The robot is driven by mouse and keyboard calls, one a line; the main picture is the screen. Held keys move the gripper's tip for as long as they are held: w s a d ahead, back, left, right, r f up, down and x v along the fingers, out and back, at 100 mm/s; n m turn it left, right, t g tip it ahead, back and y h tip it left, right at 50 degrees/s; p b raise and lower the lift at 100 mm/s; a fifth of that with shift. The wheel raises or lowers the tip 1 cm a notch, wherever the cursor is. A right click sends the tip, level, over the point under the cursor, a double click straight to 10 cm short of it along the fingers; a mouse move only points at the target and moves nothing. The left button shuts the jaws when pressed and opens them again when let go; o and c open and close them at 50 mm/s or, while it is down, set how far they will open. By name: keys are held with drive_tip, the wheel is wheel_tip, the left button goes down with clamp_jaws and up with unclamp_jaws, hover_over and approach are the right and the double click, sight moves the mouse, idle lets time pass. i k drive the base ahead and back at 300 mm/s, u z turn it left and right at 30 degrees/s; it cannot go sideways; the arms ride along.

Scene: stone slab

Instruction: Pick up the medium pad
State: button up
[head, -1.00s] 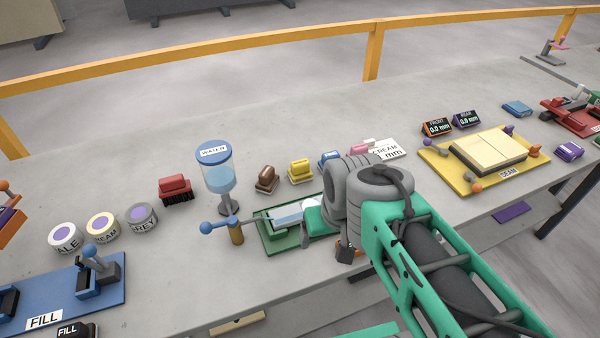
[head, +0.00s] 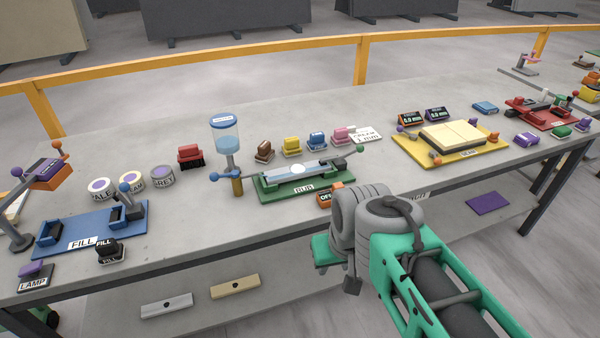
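A row of small pads with handles stands on the stone bench behind the green RUB station (head: 262,193): a brown one (head: 264,151), a yellow one (head: 292,146), a blue one (head: 316,140) and a pink one (head: 341,136). No size label is readable on them, so I cannot tell which is the medium pad. My gripper (head: 326,254) is in front of the bench's front edge, below and right of the RUB station, apart from the pads.
A water dispenser (head: 226,140) stands left of the pads, with a red brush (head: 190,156) beyond it. An orange OFF block (head: 329,195) sits at the front edge. The yellow SEAM tray (head: 408,149) is on the right, the blue FILL station (head: 65,236) on the left.

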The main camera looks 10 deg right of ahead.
sight(291, 148)
drive_tip(key=u, duration=0.1)
drive_tip(key=k, duration=0.1)
drive_tip(key=u, duration=0.5)
drive_tip(key=i, duration=1.1)
drive_tip(key=u, duration=0.25)
